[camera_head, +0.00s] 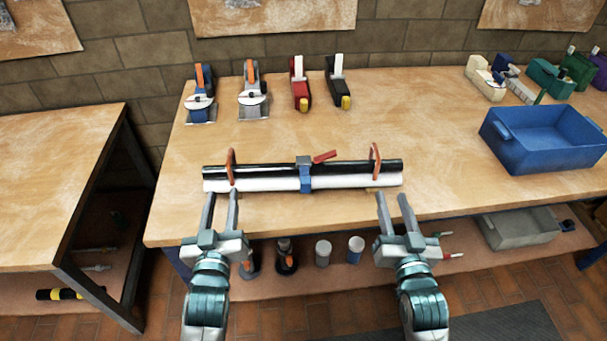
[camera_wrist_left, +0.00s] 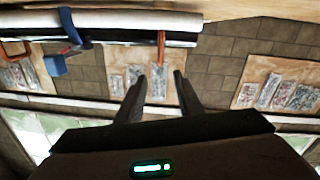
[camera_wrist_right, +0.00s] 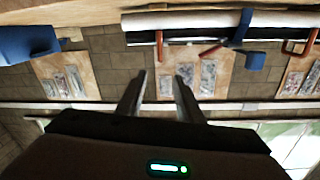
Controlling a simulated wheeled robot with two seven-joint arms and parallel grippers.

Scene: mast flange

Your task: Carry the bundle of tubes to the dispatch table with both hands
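The bundle of tubes (camera_head: 340,184), a white tube in front of a black one, lies across the wooden table near its front edge. A blue strap (camera_head: 306,180) with a grey buckle and red lever wraps its middle. An orange handle loop (camera_head: 231,165) stands near its left end and another (camera_head: 376,160) near its right end. My left gripper (camera_head: 220,197) is open and empty just in front of the left end. My right gripper (camera_head: 394,196) is open and empty just in front of the right end. Both wrist views show the bundle, here (camera_wrist_left: 125,20) and here (camera_wrist_right: 190,20), beyond parted fingers.
A second table (camera_head: 60,180) stands at the left across a gap. Several tape and clamp tools, including a red one (camera_head: 300,85), line the back. A blue bin (camera_head: 545,145) sits at the right. A lower shelf (camera_head: 330,277) holds small items. Table space behind the bundle is clear.

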